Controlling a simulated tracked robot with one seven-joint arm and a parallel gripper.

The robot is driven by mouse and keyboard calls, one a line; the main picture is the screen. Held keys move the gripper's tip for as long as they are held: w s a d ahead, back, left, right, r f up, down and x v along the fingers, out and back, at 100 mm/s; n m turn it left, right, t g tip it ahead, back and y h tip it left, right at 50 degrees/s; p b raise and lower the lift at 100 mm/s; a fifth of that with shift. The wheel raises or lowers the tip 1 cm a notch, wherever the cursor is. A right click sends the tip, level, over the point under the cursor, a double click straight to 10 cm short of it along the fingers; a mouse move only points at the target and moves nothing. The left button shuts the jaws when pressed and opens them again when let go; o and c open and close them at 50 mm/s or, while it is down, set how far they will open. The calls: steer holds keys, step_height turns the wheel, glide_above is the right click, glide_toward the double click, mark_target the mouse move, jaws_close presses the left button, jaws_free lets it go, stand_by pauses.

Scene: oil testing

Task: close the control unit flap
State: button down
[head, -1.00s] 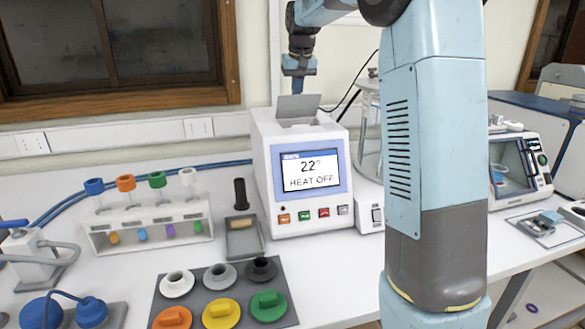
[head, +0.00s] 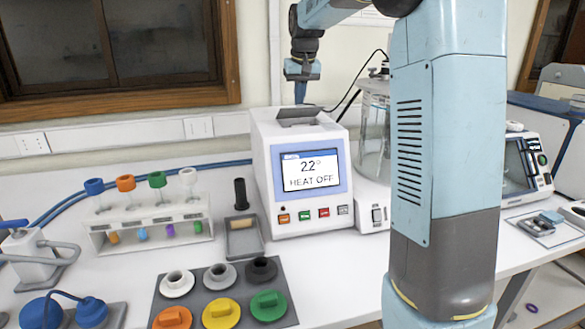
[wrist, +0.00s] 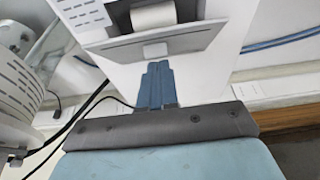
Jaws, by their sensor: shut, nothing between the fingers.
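The control unit (head: 262,165) stands on the bench, its screen reading "22°" and "HEAT OFF". Its grey flap (head: 299,113) is at the top and sits partly raised, tilted over the top opening. In the wrist view the flap (wrist: 190,39) is a grey plate with a pale tab, and a white roll (wrist: 153,15) shows in the opening beyond it. My gripper (head: 300,101) is shut and empty, pointing down just behind the flap. In the wrist view its blue fingertips (wrist: 158,66) are close to the flap's edge; I cannot tell whether they touch.
A glass vessel (head: 374,125) with a black cable stands right of the unit. A tube rack (head: 150,231) and a small tray (head: 243,238) are to the left. A dark board (head: 240,314) with coloured caps lies in front. The wall and window are behind.

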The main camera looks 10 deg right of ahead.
mark_target(300, 105)
step_height(300, 105, up, 9)
stand_by(1.0)
steer(key=shift+f, duration=0.1)
steer(key=f+g, duration=0.2)
steer(key=g, duration=0.1)
steer(key=shift+s+f, duration=0.15)
steer(key=shift+s, duration=0.2)
steer(key=shift+f, duration=4.1)
steer(key=shift+f, duration=1.4)
steer(key=shift+r, duration=4.5)
